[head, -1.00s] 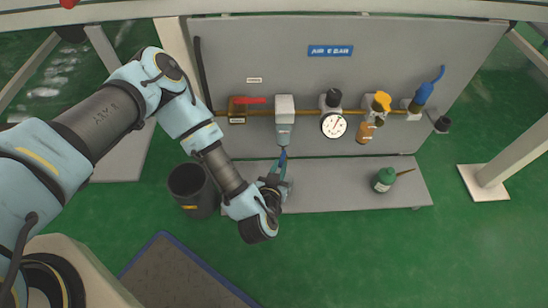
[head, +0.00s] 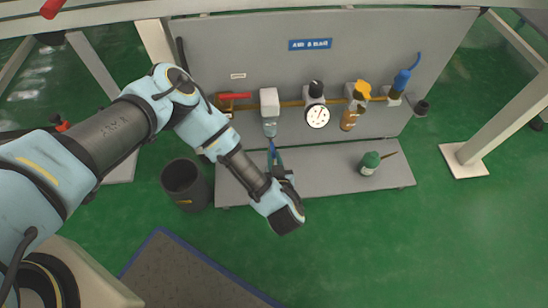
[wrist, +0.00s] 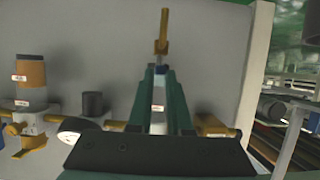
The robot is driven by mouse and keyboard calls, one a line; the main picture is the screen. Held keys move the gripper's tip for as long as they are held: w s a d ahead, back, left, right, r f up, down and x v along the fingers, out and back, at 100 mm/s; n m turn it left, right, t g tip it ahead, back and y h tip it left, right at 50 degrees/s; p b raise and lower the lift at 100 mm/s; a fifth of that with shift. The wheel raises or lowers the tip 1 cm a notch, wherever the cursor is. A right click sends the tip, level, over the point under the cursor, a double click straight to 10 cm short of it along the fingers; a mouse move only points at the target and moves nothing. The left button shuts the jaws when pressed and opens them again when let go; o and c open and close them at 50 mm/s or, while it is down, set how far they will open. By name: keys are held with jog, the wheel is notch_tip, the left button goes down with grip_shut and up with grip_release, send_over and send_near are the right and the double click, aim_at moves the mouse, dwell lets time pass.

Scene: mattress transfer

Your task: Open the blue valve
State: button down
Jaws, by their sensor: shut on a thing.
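My gripper (head: 274,157) has teal fingers and comes from the front below the filter. Most of the handle is hidden by the fingers.
A gauge (head: 317,116), an amber-bowl unit (head: 349,120) and a blue coupling (head: 402,79) line the brass pipe to the right. A red lever (head: 234,96) is at left. A green bottle (head: 369,162) stands on the shelf (head: 335,190); a dark bin (head: 183,183) stands left.

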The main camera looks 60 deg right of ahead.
jog(key=c, duration=0.8)
grip_release()
jog(key=shift+d, duration=0.1)
jog(key=shift+c, duration=0.2)
jog(key=p+v, duration=0.6)
jog(key=v, duration=0.4)
jog(key=shift+s+a+r, duration=0.15)
jog(key=shift+s+a, duration=0.05)
jog(key=shift+a, duration=0.1)
jog(key=shift+s, duration=0.1)
